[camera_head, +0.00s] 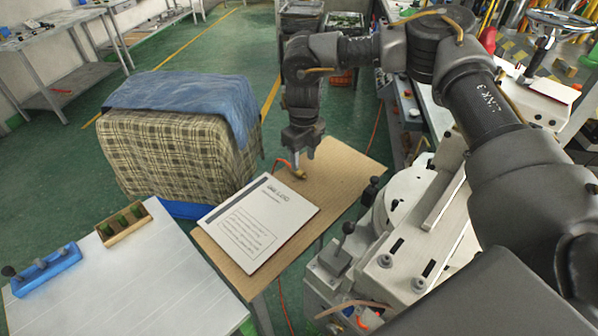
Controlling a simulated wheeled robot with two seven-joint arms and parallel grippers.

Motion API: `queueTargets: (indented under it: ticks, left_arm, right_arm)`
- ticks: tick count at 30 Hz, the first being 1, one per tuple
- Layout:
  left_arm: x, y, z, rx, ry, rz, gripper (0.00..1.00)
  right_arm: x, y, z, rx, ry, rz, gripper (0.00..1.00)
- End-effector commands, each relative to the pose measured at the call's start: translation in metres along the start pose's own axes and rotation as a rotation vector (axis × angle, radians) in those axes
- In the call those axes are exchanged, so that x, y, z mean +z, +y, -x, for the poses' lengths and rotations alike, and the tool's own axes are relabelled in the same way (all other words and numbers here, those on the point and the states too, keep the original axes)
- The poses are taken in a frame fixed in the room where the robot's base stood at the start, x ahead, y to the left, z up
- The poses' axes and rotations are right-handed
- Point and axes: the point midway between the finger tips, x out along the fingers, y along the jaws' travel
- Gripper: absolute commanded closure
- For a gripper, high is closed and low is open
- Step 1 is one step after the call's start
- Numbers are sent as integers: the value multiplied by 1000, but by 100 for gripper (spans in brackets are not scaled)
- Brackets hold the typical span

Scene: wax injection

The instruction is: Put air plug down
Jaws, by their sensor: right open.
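The air plug (299,174) is a small brass-coloured piece with an orange hose (281,163) at its left. It is at the brown board table (348,168), just beyond the top right corner of a white printed sheet or booklet (262,222). My right gripper (297,157) points down directly above the plug, with its jaws open. The fingertips are very close to the plug; whether they touch it I cannot tell. The plug appears to rest on the board. My left gripper is not in view.
A grey-white machine (405,225) with knobs and levers stands right of the board. A cloth-covered block (175,150) stands on the left. A white table (150,285) holds a blue holder (45,271) and a wooden tray (125,224). Bare board lies right of the plug.

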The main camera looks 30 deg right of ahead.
Motion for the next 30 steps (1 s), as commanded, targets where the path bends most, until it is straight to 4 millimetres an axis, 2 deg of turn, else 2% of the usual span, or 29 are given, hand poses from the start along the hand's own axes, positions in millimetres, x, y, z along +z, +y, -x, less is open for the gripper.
queueTargets:
  ticks: [6,10,19,30]
  left_arm:
    - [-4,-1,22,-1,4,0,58]
    - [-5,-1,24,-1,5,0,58]
    - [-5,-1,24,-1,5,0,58]
    - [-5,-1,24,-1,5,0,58]
  right_arm:
    - [5,1,-26,-1,5,0,54]
    - [4,1,-44,0,5,-1,54]
    - [5,1,-51,0,2,-1,54]
    - [5,1,-50,0,2,-1,100]
